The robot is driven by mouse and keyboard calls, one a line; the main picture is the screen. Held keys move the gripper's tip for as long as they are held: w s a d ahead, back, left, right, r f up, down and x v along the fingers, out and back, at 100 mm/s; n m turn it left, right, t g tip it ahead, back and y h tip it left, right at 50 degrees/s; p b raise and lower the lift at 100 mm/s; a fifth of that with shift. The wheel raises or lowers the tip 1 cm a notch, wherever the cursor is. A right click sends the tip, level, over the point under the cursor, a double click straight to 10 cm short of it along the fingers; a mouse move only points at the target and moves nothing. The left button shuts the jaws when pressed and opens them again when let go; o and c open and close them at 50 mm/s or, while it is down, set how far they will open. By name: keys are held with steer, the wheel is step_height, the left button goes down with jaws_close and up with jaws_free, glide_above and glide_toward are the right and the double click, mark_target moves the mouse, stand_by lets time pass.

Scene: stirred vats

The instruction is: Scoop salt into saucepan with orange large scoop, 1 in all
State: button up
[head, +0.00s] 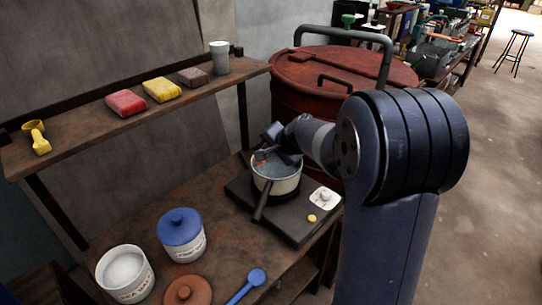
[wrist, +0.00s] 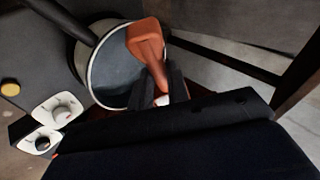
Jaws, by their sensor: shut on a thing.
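My gripper (head: 277,141) is shut on the handle of the orange scoop (wrist: 147,40); the scoop also shows small in the head view (head: 260,155). The scoop's head is over the rim of the saucepan (head: 277,186). In the wrist view the scoop's outer side faces the camera, so its contents are hidden. The saucepan (wrist: 112,78) is pale with a dark handle and stands on the hotplate, with a grey-blue interior. An open white tub (head: 138,288) with white contents stands at the front left of the bench; its label is too small to read.
A blue-lidded jar (head: 181,228), a brown lid (head: 188,291) and a blue scoop (head: 248,284) lie near the tub. The dark hotplate (head: 303,228) has knobs at its right. A shelf above holds a yellow scoop (head: 37,137) and packets. A red vat (head: 335,72) stands behind.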

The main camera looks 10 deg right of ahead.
steer(key=shift+s+d+f+m+t+y+b, duration=0.15)
steer(key=shift+t+y+b, duration=0.35)
steer(key=shift+b, duration=2.75)
steer(key=shift+f+m+t+y+b, duration=0.25)
steer(key=shift+t+y+b, duration=0.25)
steer(key=shift+b, duration=2.75)
steer(key=shift+s+d+f+m+t+y+b, duration=0.15)
steer(key=shift+t+y+b, duration=0.35)
steer(key=shift+b, duration=2.75)
steer(key=t+y+b, duration=0.1)
steer(key=b, duration=0.5)
steer(key=m+t+b, duration=0.1)
steer(key=b, duration=0.5)
steer(key=shift+f+t+y, duration=0.35)
steer(key=shift+t+y, duration=0.05)
steer(key=shift+r+m+b, duration=0.15)
steer(key=shift+m+b, duration=0.1)
steer(key=shift+b, duration=0.75)
steer(key=g+h+p, duration=0.1)
steer(key=p, duration=0.4)
steer(key=r+n+g+p, duration=0.1)
steer(key=p, duration=0.3)
steer(key=shift+w+a+h+p, duration=0.1)
steer(key=shift+h+p, duration=0.25)
steer(key=shift+h, duration=0.05)
steer(key=g+p, duration=0.1)
steer(key=p, duration=0.3)
steer(key=shift+a+r+n+h+p, duration=0.1)
steer(key=shift+r+n+h+p, duration=0.2)
steer(key=shift+r+h, duration=0.1)
